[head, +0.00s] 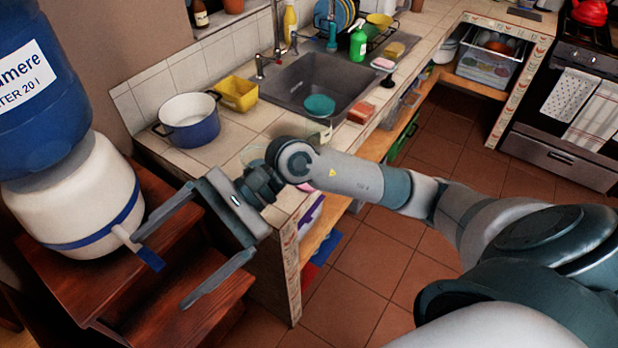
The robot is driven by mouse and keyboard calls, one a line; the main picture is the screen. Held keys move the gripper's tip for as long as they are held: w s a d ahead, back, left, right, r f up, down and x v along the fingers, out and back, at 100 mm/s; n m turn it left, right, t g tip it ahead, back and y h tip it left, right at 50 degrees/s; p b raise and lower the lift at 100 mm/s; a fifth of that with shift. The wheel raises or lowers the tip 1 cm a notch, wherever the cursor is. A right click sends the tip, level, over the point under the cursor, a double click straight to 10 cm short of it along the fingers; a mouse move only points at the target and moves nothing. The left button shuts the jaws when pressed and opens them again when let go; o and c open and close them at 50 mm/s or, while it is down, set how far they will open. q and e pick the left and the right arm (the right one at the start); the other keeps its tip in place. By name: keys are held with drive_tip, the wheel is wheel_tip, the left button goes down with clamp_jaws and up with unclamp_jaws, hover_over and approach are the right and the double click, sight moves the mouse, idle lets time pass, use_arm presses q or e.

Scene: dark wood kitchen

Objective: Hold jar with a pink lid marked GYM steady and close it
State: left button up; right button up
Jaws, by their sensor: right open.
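I cannot make out a jar with a pink lid marked GYM. A clear item (319,131) shows partly behind my right arm at the counter's front edge, and I cannot tell what it is. A pale see-through round shape (252,154) is partly hidden behind my right wrist. My right gripper (162,271) is open and empty, its two fingers pointing lower left, in front of the wooden steps. My left gripper is out of view.
A blue water bottle (40,90) stands on a white dispenser (85,200) on the wooden steps (85,292), close to my right gripper. A blue pot (190,128), yellow container (238,93) and sink (315,85) line the tiled counter. The floor (375,262) at centre right is clear.

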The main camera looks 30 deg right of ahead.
drive_tip(key=w+d+f+n+t+h, duration=0.1)
drive_tip(key=w+d+f+n+h, duration=0.25)
drive_tip(key=d+f+h, duration=0.3)
drive_tip(key=w+d+t+h, duration=0.1)
drive_tip(key=w+d+h, duration=0.2)
drive_tip(key=d, duration=0.5)
drive_tip(key=w+d+r+t+h, duration=0.1)
drive_tip(key=w+d+h, duration=0.2)
drive_tip(key=d, duration=0.6)
drive_tip(key=w+d+t+h, duration=0.1)
drive_tip(key=w+d+h, duration=0.2)
drive_tip(key=d, duration=0.6)
drive_tip(key=shift+w+r+n+t+h, duration=0.3)
drive_tip(key=shift+w+r+n+h, duration=0.15)
drive_tip(key=shift+h, duration=0.6)
drive_tip(key=shift+a+f, duration=0.1)
drive_tip(key=shift+f, duration=0.1)
drive_tip(key=shift+p+x, duration=0.3)
drive_tip(key=shift+x, duration=5.4)
